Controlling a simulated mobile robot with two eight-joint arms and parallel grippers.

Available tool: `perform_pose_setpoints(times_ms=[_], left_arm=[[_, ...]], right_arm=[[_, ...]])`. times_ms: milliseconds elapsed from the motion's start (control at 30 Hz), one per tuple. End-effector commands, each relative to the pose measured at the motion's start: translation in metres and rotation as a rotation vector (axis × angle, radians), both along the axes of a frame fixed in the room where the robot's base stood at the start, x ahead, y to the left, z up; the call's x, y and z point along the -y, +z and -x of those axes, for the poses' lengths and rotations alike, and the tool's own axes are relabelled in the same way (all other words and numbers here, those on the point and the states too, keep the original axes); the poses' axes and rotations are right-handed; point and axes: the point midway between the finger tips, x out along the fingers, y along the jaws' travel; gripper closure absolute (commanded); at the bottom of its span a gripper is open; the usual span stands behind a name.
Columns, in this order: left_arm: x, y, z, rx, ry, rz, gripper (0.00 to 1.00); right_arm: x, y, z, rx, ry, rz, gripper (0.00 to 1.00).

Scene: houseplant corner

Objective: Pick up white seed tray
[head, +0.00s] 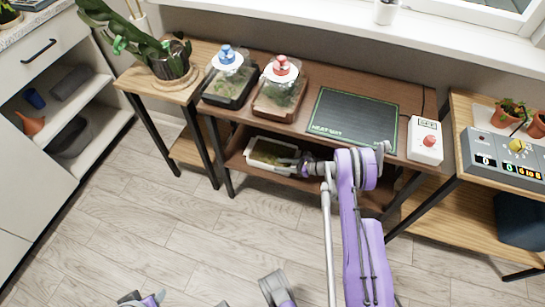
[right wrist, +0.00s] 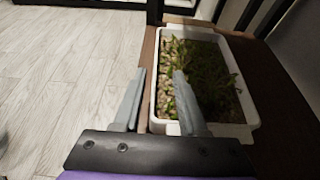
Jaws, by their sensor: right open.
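The white seed tray (head: 262,167) sits on the lower shelf of the middle table, filled with soil and small green seedlings. In the right wrist view the white seed tray (right wrist: 246,122) shows its whole rim, with dark shade over its right part. My right gripper (head: 293,163) reaches in at the tray's right end. In the right wrist view its two grey fingers (right wrist: 160,75) are apart, one on each side of the near left rim as seen. I cannot tell whether they touch it.
Above the tray, the tabletop holds two clear-lidded propagators, with a blue knob (head: 227,54) and a red knob (head: 281,65), a heat mat (head: 353,119) and a white switch box (head: 425,140). Dark table legs (head: 222,155) stand left of the tray. The floor in front is clear.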

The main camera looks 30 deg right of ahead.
Motion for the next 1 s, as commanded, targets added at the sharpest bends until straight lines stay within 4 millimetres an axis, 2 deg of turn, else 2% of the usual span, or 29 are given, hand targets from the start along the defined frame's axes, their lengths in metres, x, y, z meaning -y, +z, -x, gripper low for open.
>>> perform_pose_setpoints(times_ms=[400,633,667,867,1000], left_arm=[[0.000,-0.011,-0.001,-0.003,0.000,0.000,0.50],[0.000,-0.010,-0.001,-0.003,0.000,0.000,0.50],[0.000,-0.010,-0.001,-0.003,0.000,0.000,0.50],[0.000,-0.010,-0.001,-0.003,0.000,0.000,0.50],[0.000,-0.010,-0.001,-0.003,0.000,0.000,0.50]], right_arm=[[-0.036,-0.017,-0.030,0.000,0.001,-0.002,0.59],[-0.038,-0.017,-0.033,0.000,0.000,-0.001,0.59],[-0.038,-0.017,-0.033,0.000,0.000,-0.001,0.62],[-0.038,-0.017,-0.032,0.000,-0.001,-0.001,0.98],[-0.038,-0.017,-0.032,0.000,0.000,-0.001,1.00]])
